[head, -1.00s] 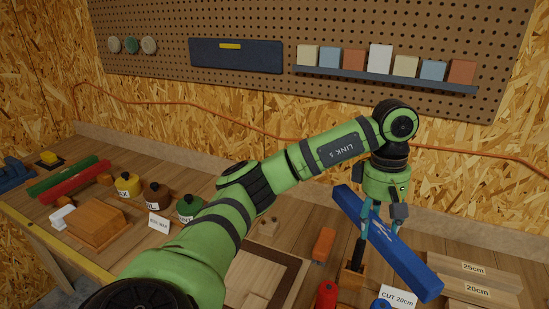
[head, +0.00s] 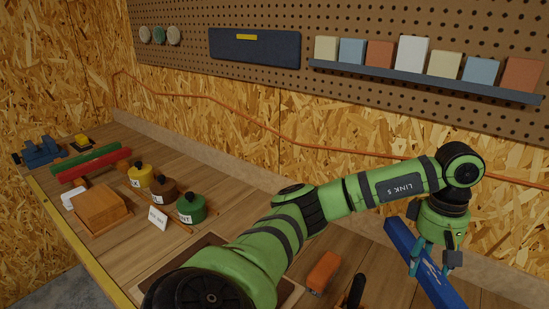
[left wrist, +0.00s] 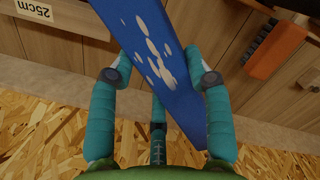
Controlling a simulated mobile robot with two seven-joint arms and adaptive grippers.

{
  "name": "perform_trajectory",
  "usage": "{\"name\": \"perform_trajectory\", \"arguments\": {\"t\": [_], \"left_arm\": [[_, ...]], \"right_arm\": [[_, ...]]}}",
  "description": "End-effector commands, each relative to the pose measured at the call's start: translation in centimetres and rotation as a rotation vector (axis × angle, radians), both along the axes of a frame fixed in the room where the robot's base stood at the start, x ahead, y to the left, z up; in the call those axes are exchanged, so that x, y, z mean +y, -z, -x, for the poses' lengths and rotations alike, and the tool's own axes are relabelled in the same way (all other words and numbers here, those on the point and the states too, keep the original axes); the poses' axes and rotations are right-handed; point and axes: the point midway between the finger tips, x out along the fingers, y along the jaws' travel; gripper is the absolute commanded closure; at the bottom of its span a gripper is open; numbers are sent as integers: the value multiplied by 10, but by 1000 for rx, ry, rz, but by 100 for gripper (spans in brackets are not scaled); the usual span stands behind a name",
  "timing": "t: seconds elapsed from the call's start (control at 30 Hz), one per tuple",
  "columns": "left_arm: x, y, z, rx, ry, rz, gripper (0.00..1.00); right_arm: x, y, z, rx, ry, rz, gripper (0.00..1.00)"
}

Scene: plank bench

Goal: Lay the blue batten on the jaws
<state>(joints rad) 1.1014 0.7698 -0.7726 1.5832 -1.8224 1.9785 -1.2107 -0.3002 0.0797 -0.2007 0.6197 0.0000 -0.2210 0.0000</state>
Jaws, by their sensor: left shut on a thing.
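The blue batten (head: 400,240) is long and square-edged, and it hangs in my left gripper (head: 433,264) at the right of the head view. In the left wrist view the batten (left wrist: 150,45) shows pale blotches on its face, and the teal fingers (left wrist: 160,85) are closed around it. The batten slants and seems to be above the bench; its near end is cut off by the frame in the head view. A dark blue vise-like fixture, apparently the jaws (head: 40,152), stands at the bench's far left end, well away from the batten. My right gripper is out of view.
Green (head: 84,159) and red (head: 95,165) battens lie near the fixture. Before them sit an orange-brown block (head: 101,210) and lidded pots, yellow (head: 139,176), brown (head: 162,190) and green (head: 190,208). A pegboard (head: 275,100) with a shelf hangs behind.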

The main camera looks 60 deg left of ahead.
Motion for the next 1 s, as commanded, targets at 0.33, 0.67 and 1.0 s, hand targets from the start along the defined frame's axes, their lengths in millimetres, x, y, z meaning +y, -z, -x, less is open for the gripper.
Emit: {"name": "perform_trajectory", "arguments": {"t": [0.33,0.67,1.0], "left_arm": [[0,44,-1,-4,1,1,100],[-1,85,0,4,-1,2,100],[0,120,0,2,0,2,100]], "right_arm": [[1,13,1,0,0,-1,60],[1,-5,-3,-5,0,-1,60],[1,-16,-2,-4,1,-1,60]]}}
